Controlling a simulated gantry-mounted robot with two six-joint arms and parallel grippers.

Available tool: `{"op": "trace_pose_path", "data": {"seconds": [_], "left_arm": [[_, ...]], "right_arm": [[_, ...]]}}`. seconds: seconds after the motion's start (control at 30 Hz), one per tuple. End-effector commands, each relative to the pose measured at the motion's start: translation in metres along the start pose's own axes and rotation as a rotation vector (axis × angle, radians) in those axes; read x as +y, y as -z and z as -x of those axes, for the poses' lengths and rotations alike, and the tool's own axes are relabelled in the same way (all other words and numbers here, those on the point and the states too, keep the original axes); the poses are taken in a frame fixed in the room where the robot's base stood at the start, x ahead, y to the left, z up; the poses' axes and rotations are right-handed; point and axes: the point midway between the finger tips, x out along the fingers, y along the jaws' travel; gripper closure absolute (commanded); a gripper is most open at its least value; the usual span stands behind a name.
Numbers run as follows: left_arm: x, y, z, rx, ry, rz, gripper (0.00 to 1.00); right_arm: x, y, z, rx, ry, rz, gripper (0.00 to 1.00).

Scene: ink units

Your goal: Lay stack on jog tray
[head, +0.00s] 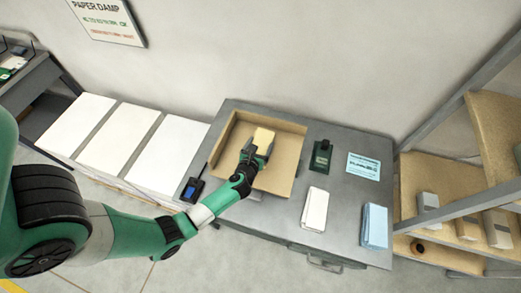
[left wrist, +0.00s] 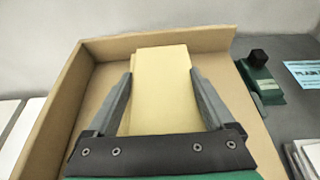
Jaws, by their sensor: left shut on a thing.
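The pale yellow stack (head: 263,137) is between the fingers of my left gripper (head: 256,153), over the floor of the tan jog tray (head: 286,172). In the left wrist view, the grey fingers of my left gripper (left wrist: 162,95) lie along both sides of the stack (left wrist: 162,70), which lies flat and roughly square to the far wall of the tray (left wrist: 110,47). I cannot tell whether the stack touches the tray floor. The stack's near end is hidden by the gripper. My right gripper is not in view.
The tray stands on a grey cabinet (head: 270,222). A green device (head: 321,155), a blue card (head: 363,166), a white pad (head: 315,208) and a blue pad (head: 375,225) lie to its right. A dark handheld device (head: 192,190) is left. White paper stacks (head: 170,152) stand further left.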

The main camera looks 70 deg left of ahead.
Motion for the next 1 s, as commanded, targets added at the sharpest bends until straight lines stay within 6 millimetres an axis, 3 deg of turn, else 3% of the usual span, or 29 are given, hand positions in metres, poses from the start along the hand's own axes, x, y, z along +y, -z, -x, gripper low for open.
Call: {"op": "trace_pose_path", "data": {"seconds": [0.13, 0.3, 0.67, 0.7, 0.77, 1.0], "left_arm": [[0.000, 0.004, -0.009, -0.003, 0.000, 0.001, 1.00], [0.000, 0.032, -0.019, -0.001, 0.000, -0.001, 1.00], [0.000, 0.034, -0.020, -0.002, 0.001, 0.001, 1.00], [0.000, 0.034, -0.019, 0.000, 0.000, 0.000, 0.07], [0.000, 0.033, -0.019, 0.000, 0.000, 0.000, 0.00], [0.000, 0.031, -0.018, 0.000, 0.000, 0.000, 0.00]], "right_arm": [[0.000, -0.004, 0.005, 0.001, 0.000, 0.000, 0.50], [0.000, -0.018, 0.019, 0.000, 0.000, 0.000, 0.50], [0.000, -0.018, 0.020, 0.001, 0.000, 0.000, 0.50], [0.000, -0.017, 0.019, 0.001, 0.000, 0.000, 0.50], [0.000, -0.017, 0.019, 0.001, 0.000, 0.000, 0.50], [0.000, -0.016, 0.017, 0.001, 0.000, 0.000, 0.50]]}}
